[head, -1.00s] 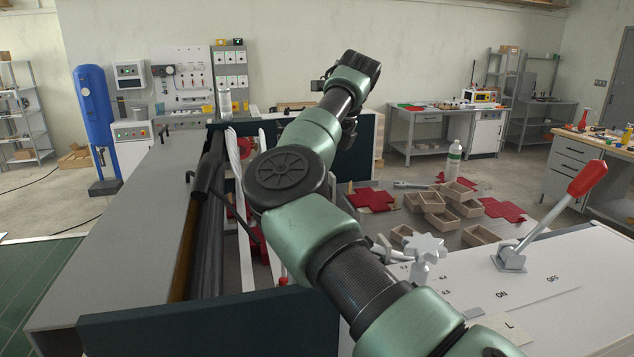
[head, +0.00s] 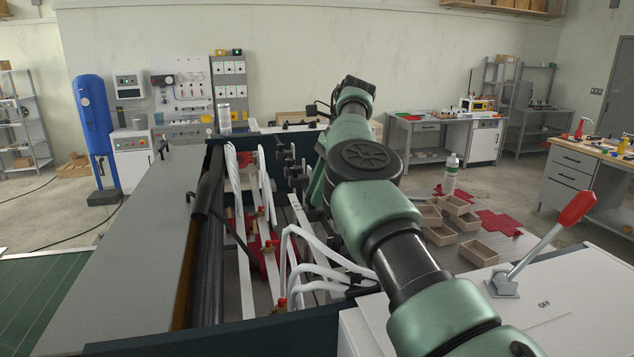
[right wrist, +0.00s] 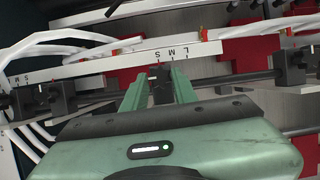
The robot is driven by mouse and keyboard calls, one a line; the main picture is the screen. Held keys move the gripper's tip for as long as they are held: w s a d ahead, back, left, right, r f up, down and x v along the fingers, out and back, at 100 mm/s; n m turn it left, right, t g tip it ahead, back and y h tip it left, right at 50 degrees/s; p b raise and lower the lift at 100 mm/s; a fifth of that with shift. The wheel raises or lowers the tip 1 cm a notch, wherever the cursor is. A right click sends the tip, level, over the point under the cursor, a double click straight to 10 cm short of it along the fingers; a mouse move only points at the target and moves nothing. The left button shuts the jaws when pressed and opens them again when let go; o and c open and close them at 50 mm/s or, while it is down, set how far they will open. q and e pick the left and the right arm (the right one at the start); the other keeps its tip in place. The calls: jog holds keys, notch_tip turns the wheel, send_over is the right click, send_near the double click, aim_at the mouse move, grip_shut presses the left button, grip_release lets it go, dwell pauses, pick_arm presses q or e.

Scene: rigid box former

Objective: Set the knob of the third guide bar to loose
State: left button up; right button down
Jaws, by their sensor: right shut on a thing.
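My right gripper (right wrist: 159,80) is shut on a small black knob (right wrist: 160,73) in the right wrist view. The knob sits between its two green fingers, close to a pale bar (right wrist: 120,65) marked L M S. In the head view, black clamp blocks (head: 296,172) stand in a row on the machine bed, left of my right arm. My right gripper is mostly hidden there behind the arm. I cannot tell from the frames which guide bar is the third, nor the knob's setting. My left gripper is not in view.
White hoses (head: 300,240) arch over the near end of the bed. A dark roller (head: 208,240) runs along its left side. A lever with a red handle (head: 577,208) rises from the front panel. Wooden trays (head: 480,251) and red blanks (head: 500,222) lie to the right.

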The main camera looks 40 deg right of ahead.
jog(key=shift+w+n+p, duration=0.1)
jog(key=shift+n+p, duration=0.3)
jog(key=shift+n, duration=0.1)
jog(key=c, duration=1.4)
grip_release()
